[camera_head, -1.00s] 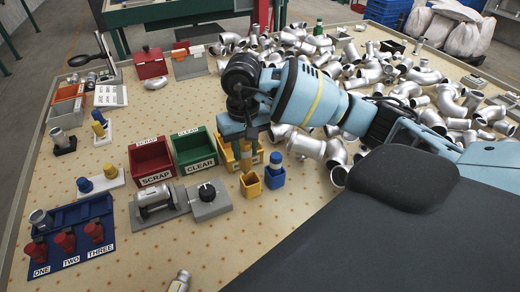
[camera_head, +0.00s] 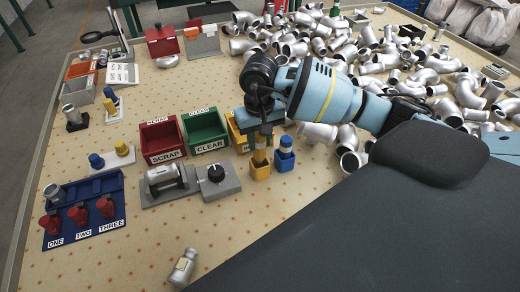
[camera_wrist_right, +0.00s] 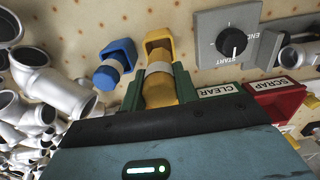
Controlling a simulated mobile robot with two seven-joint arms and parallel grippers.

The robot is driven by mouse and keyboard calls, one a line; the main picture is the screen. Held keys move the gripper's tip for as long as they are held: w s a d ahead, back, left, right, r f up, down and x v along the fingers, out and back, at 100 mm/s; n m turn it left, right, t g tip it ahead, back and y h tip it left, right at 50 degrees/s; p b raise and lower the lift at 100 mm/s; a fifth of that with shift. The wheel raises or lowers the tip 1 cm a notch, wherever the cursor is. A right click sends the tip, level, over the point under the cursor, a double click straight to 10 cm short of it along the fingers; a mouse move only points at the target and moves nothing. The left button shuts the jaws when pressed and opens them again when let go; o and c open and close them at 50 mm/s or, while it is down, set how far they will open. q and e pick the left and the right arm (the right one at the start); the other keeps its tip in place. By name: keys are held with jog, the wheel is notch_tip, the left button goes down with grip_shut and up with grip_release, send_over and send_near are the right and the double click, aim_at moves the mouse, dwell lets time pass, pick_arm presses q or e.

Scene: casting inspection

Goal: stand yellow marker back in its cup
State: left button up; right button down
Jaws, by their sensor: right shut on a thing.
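The yellow marker (camera_wrist_right: 160,90), with a pale band, is between the fingers of my right gripper (camera_wrist_right: 160,92), which is shut on it. In the head view the right gripper (camera_head: 260,132) is just above the yellow cup (camera_head: 260,171), and the marker (camera_head: 260,155) stands roughly upright at the cup's mouth. In the wrist view its far end overlaps the opening of the yellow cup (camera_wrist_right: 159,34); how deep it sits I cannot tell. The left gripper is not in view.
A blue cup (camera_head: 285,165) holding a blue marker (camera_head: 286,144) stands close to the right of the yellow cup. The green CLEAR bin (camera_head: 206,138), red SCRAP bin (camera_head: 163,152) and a grey dial box (camera_head: 217,182) are to the left. Metal pipe fittings (camera_head: 318,134) crowd the right.

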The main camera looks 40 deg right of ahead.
aim_at(260, 152)
jog(key=shift+f, duration=2.3)
jog(key=shift+f, duration=0.1)
jog(key=shift+f, duration=0.15)
jog(key=c, duration=1.1)
grip_release()
jog(key=shift+s+d+r+b, duration=0.1)
jog(key=shift+r+b, duration=0.05)
jog(key=shift+r, duration=1.85)
jog(key=shift+s+r+b, duration=0.1)
jog(key=shift+r+b, duration=0.05)
jog(key=shift+r, duration=1.85)
jog(key=shift+s+f, duration=0.1)
